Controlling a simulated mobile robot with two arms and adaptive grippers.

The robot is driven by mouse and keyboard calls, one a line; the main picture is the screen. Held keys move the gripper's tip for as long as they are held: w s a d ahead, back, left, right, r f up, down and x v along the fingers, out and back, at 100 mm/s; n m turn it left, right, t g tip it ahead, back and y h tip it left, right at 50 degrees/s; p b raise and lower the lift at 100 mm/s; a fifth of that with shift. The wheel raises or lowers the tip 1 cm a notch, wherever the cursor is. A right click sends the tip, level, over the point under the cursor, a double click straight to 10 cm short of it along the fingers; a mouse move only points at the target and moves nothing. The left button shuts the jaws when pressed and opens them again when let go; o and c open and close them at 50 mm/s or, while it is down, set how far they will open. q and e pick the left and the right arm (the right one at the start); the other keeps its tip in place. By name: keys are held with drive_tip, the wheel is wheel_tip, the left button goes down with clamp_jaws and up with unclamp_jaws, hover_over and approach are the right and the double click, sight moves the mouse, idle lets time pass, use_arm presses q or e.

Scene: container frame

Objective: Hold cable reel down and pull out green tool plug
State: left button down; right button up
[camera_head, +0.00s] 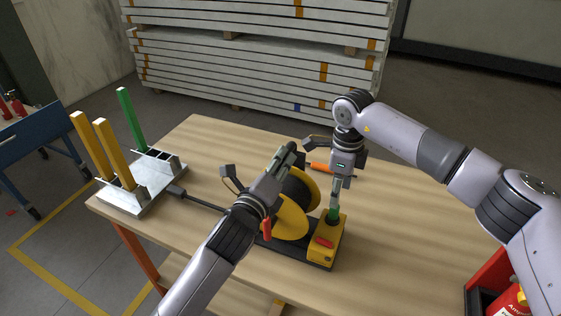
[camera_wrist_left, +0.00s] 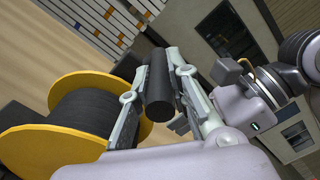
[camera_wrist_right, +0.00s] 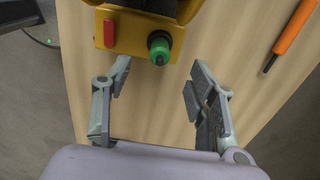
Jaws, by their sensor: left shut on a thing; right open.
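The cable reel (camera_head: 290,218) stands on the table with yellow flanges and a dark drum; it also shows in the left wrist view (camera_wrist_left: 20,145). My left gripper (camera_head: 286,160) is shut on a black bar (camera_wrist_left: 160,85) at the top of the reel. The green tool plug (camera_head: 333,214) sits upright in the yellow socket box (camera_head: 324,242) beside the reel. My right gripper (camera_head: 335,203) is above the plug, pointing down. In the right wrist view its fingers are open and empty, with the plug (camera_wrist_right: 160,50) beyond their tips.
A metal rack (camera_head: 132,198) with yellow and green upright bars stands at the table's left. An orange-handled tool (camera_head: 325,168) lies behind the reel. A red switch (camera_wrist_right: 109,34) is on the socket box. The table's right side is largely clear.

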sight(334, 212)
drive_tip(key=shift+f, duration=0.1)
drive_tip(key=shift+f, duration=4.45)
clamp_jaws()
drive_tip(key=shift+r, duration=0.1)
drive_tip(key=shift+r, duration=2.95)
